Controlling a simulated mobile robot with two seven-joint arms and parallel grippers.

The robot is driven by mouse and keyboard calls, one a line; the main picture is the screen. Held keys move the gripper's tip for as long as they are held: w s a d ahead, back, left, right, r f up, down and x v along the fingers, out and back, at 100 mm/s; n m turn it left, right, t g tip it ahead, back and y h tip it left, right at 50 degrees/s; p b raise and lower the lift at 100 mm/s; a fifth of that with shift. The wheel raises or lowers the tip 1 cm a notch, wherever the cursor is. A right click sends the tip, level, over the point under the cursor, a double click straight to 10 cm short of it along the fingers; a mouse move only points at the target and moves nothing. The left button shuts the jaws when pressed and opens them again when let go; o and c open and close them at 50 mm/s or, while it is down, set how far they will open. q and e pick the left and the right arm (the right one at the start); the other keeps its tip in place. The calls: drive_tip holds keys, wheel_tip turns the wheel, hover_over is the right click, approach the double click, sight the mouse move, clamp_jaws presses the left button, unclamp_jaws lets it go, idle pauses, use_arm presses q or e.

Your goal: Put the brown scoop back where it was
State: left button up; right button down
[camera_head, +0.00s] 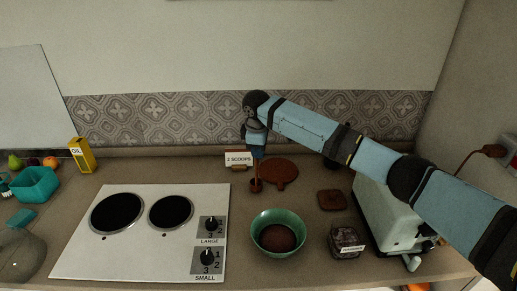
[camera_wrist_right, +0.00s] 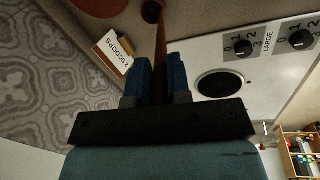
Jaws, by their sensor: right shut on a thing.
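The brown scoop (camera_head: 256,185) hangs upright with its cup at the bottom, close to the counter just left of a flat round brown piece (camera_head: 281,172). My right gripper (camera_head: 257,151) is shut on its handle from above. I cannot tell whether the cup touches the counter. A "2 SCOOPS" card (camera_head: 239,159) stands just behind and left of it. My left gripper is not in view.
A green bowl (camera_head: 255,226) with brown contents stands in front of the scoop. A square brown lid (camera_head: 331,199), a dark labelled container (camera_head: 346,242) and a pale appliance (camera_head: 390,220) are to the right. The white cooktop (camera_head: 140,240) lies left.

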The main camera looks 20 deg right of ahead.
drive_tip(key=shift+f, duration=0.1)
drive_tip(key=c, duration=1.1)
unclamp_jaws()
drive_tip(key=shift+r, duration=0.4)
drive_tip(key=r, duration=0.3)
drive_tip(key=s+r+b, duration=0.1)
drive_tip(key=r, duration=0.7)
drive_tip(key=shift+s+a+r, duration=0.2)
drive_tip(key=shift+s+a, duration=0.15)
drive_tip(key=shift+a, duration=0.05)
drive_tip(key=shift+f, duration=0.1)
